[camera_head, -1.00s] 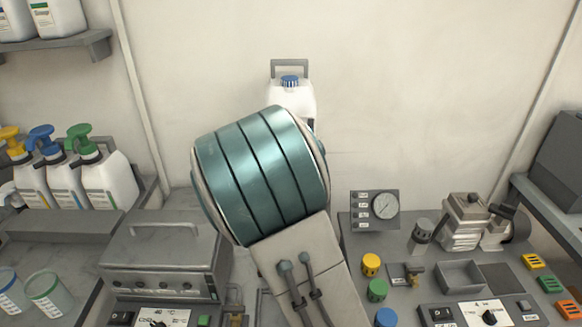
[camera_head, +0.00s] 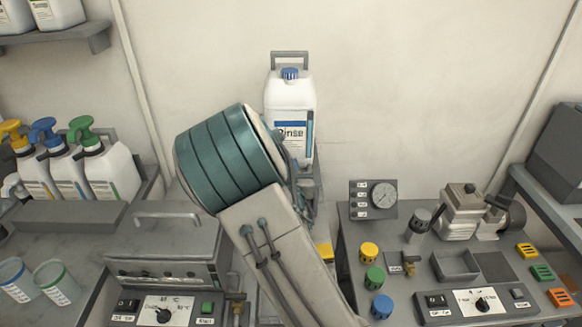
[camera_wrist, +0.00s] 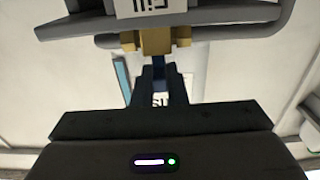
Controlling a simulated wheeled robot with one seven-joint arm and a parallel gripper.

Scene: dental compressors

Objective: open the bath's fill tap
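The bath (camera_head: 160,268) is a grey metal box with a handled lid, at the lower left of the head view. A small brass tap (camera_head: 237,308) stands by its front right corner, partly cut by the picture's lower edge. In the wrist view a brass fitting (camera_wrist: 155,40) with a dark blue piece below it lies just beyond my gripper (camera_wrist: 159,78); I cannot tell which tap it belongs to. The dark fingers are close together around or in front of the blue piece. Whether they grip it is unclear. My arm hides the gripper in the head view.
A white Rinse jug (camera_head: 290,105) stands behind my arm against the wall. Pump bottles (camera_head: 105,170) stand at the left, beakers (camera_head: 55,280) below them. The right bench carries a gauge panel (camera_head: 362,199), coloured knobs (camera_head: 375,278), another brass tap (camera_head: 409,265) and a motor unit (camera_head: 462,215).

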